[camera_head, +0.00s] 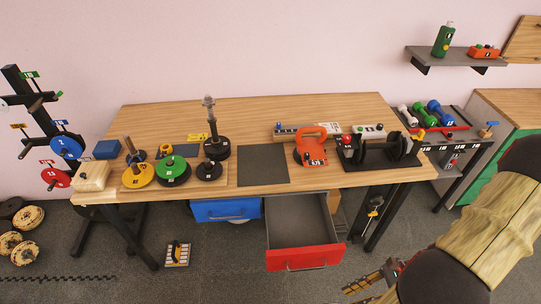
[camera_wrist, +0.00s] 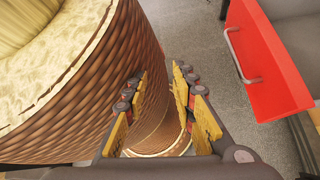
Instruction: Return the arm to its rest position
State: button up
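My arm comes in at the right of the head view, away from the wooden table (camera_head: 330,108). My gripper (camera_head: 372,281) is low at the bottom right, in front of the table and below its top. In the wrist view the two yellow and dark fingers of my gripper (camera_wrist: 161,88) stand apart with nothing between them. The red drawer (camera_head: 303,258) is pulled out under the table, to the left of the gripper. Its red front and handle also show at the upper right of the wrist view (camera_wrist: 265,60).
The table holds plate stacks (camera_head: 173,170), a dark mat (camera_head: 263,165), an orange kettlebell (camera_head: 313,150) and a black cradle (camera_head: 380,153). A blue drawer (camera_head: 226,209) looks shut. A dumbbell rack (camera_head: 460,125) stands at right. Grey floor is open before the table.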

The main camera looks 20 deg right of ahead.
jog(key=w+r+n+g+h, duration=0.1)
jog(key=w+r+n+h, duration=0.3)
jog(key=r+n, duration=0.4)
jog(key=w+r+n+g+h, duration=0.1)
jog(key=w+r+n+h, duration=0.5)
jog(key=r, duration=0.4)
jog(key=w+a+r+n+t, duration=0.2)
jog(key=a+r+n+t, duration=0.3)
jog(key=a+r+n, duration=0.4)
jog(key=a+r, duration=0.7)
jog(key=shift+w+t, duration=0.3)
jog(key=shift+w, duration=0.05)
